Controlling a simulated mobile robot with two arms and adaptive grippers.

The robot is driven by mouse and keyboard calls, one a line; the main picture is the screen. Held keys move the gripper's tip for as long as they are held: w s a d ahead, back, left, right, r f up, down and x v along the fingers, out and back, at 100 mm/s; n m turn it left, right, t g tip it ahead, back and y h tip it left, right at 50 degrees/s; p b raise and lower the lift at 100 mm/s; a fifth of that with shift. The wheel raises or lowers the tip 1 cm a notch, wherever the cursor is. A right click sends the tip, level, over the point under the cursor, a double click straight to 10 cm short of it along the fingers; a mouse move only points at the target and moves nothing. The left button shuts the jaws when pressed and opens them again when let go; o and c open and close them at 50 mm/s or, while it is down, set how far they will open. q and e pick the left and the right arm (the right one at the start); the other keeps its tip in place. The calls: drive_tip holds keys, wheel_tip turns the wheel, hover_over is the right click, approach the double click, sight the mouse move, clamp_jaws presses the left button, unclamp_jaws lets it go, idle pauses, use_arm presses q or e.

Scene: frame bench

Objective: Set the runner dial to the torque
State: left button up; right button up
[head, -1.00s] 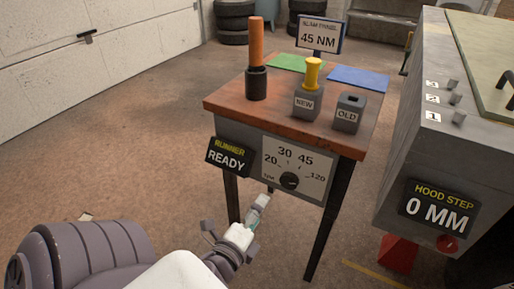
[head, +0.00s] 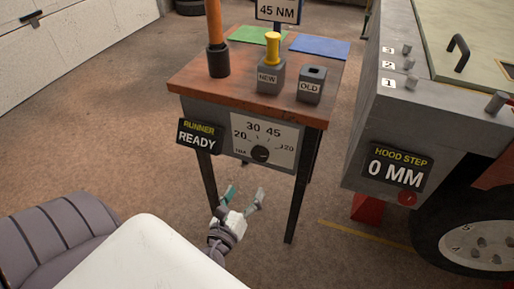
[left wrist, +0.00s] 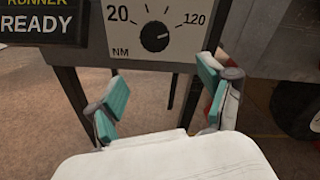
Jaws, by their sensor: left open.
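The runner dial (head: 260,154) is a black knob on a white scale plate (head: 284,139) on the bench's front, with 20, 30, 45 and 120 marked around it. In the left wrist view the dial (left wrist: 155,37) shows a pale pointer line towards its right side; the exact setting is hard to tell. A sign (head: 278,11) above the bench reads 45 NM. My left gripper (head: 245,194) is open and empty, below the dial and apart from it. Its spread fingers (left wrist: 163,98) also show in the left wrist view. My right gripper is not in view.
The bench (head: 190,78) carries an orange-handled tool (head: 217,45), a yellow-topped NEW block (head: 271,75), an OLD block (head: 311,85) and green and blue mats. A RUNNER READY display (head: 199,136) is left of the dial. A grey car front (head: 450,120) stands at right.

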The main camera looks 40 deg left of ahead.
sight(259, 156)
use_arm(q)
drive_tip(key=w+a, duration=0.1)
drive_tip(key=w, duration=0.3)
drive_tip(key=w+a+m, duration=0.1)
drive_tip(key=w, duration=0.3)
drive_tip(key=w+a+m, duration=0.1)
drive_tip(key=w+a, duration=0.1)
drive_tip(key=w, duration=0.2)
drive_tip(key=shift+r+t, duration=0.15)
drive_tip(key=shift+t, duration=0.25)
drive_tip(key=shift+w+a, duration=0.15)
drive_tip(key=shift+w, duration=0.4)
drive_tip(key=c, duration=1.2)
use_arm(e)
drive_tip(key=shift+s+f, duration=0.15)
